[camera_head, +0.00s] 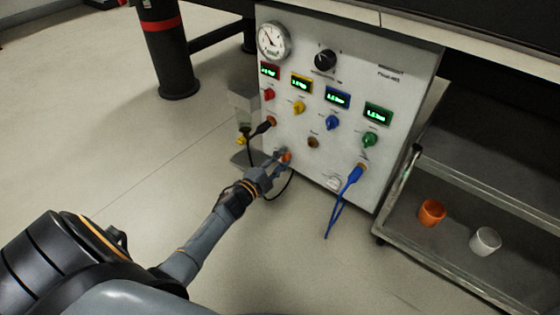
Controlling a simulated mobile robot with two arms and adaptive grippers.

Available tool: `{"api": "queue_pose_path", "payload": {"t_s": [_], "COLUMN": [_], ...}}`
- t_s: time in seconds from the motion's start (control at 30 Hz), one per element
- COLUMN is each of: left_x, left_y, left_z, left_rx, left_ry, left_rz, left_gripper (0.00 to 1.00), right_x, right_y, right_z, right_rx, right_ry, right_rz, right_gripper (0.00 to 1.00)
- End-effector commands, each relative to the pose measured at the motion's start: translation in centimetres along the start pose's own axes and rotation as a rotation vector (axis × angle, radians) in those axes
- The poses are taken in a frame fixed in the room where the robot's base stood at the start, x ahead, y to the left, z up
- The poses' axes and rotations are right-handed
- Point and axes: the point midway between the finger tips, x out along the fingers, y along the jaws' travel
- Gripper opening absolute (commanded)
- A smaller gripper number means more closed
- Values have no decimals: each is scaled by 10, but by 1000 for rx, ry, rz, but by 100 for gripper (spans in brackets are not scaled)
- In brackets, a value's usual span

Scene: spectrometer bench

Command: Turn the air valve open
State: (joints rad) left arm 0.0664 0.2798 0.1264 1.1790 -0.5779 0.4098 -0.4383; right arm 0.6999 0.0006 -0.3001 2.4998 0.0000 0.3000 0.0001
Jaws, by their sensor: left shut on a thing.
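The spectrometer's light grey panel (300,105) stands under the bench, with a round gauge (272,40) at its top left. An orange-red valve handle (286,156) sits low on the left of the panel. My left gripper (280,160) reaches up to it and is shut on it. The fingers partly cover the handle, so its exact turn angle cannot be told. I cannot tell from the panel which label belongs to this handle. My right gripper is not in view.
Red (268,94), yellow (299,107), blue (333,122) and green knobs (369,139) sit under lit displays. A black cable hangs near my gripper; a blue cable (345,188) hangs right. A cart (465,205) holds an orange cup (431,212) and a white cup (485,241).

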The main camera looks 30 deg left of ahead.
Motion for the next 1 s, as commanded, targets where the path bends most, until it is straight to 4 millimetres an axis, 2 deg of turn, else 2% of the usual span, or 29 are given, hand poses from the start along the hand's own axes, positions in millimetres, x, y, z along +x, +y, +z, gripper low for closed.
{"api": "queue_pose_path", "payload": {"t_s": [0.4,0.43,0.53,0.83,1.0], "left_x": [0,0,0,-1,-15], "left_y": [0,0,0,0,2], "left_z": [-1,-1,-1,0,0], "left_rx": [6,6,5,5,6], "left_ry": [1,1,1,0,0], "left_rz": [0,0,0,1,3], "left_gripper": [0,36,55,55,55], "right_x": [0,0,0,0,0], "right_y": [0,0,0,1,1], "right_z": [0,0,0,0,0], "right_rx": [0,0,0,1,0], "right_ry": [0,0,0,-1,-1], "right_rz": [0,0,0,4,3], "right_gripper": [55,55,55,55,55]}}
